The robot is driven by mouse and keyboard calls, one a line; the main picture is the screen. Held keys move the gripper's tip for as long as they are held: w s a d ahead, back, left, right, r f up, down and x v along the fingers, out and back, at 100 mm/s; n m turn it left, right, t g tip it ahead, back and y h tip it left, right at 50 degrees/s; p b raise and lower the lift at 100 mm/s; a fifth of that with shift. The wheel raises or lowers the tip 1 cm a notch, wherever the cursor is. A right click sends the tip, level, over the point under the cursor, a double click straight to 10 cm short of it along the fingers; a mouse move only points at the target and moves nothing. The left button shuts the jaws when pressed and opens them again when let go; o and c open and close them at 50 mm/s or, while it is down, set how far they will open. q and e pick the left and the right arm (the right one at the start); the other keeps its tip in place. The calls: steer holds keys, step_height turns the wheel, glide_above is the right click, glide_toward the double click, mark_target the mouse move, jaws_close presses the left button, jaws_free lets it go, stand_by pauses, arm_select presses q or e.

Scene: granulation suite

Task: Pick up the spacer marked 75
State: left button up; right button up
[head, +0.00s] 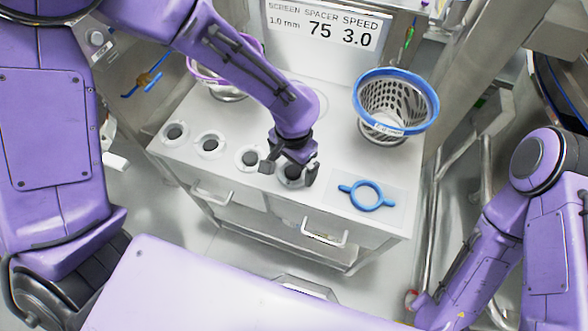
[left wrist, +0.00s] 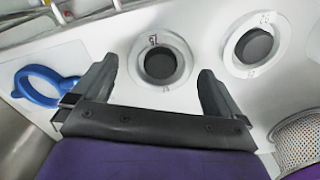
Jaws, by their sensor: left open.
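The spacer under my left gripper (head: 288,174) is a pale ring with a dark round centre (left wrist: 160,64). In the head view the gripper partly hides this spacer. Similar spacers (head: 250,158), (head: 210,146) and (head: 175,132) stand in a row to its left. My right gripper is out of view.
The spacers sit on a white cabinet top. A blue ring with two tabs (head: 367,195) lies to the right. A blue-rimmed mesh basket (head: 396,101) stands behind it, a purple-rimmed one (head: 207,73) at back left. A sign (head: 327,30) reads spacer 75.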

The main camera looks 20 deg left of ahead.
arm_select(q)
steer(key=shift+s+f, duration=0.1)
steer(key=shift+f, duration=0.5)
steer(key=shift+w+f, duration=0.2)
steer(key=c, duration=1.1)
steer(key=shift+o, duration=0.2)
